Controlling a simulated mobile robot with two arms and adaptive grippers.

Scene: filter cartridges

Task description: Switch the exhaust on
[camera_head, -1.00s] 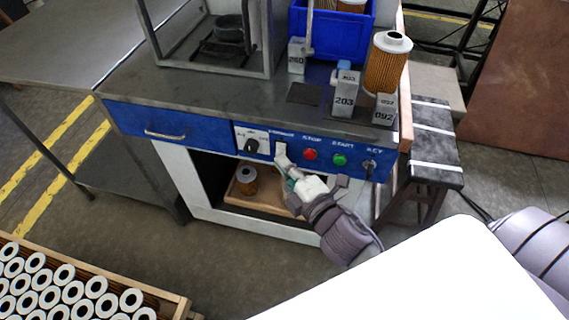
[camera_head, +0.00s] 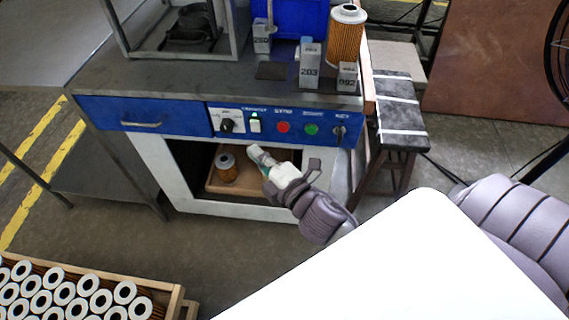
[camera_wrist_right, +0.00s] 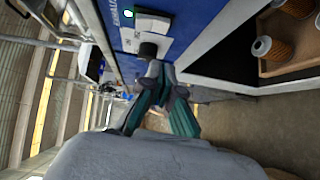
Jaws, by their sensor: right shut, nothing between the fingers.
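The exhaust switch (camera_head: 255,125) is a white rocker on the blue control panel, under the exhaust label. My left gripper does not show.
A dial (camera_head: 227,126), a red stop button (camera_head: 283,127), a green start button (camera_head: 311,129) and a key switch (camera_head: 339,132) share the panel. Below, an open compartment holds a wooden tray (camera_head: 216,187) with a filter cartridge (camera_head: 227,168). A crate of cartridges (camera_head: 176,300) stands at lower left.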

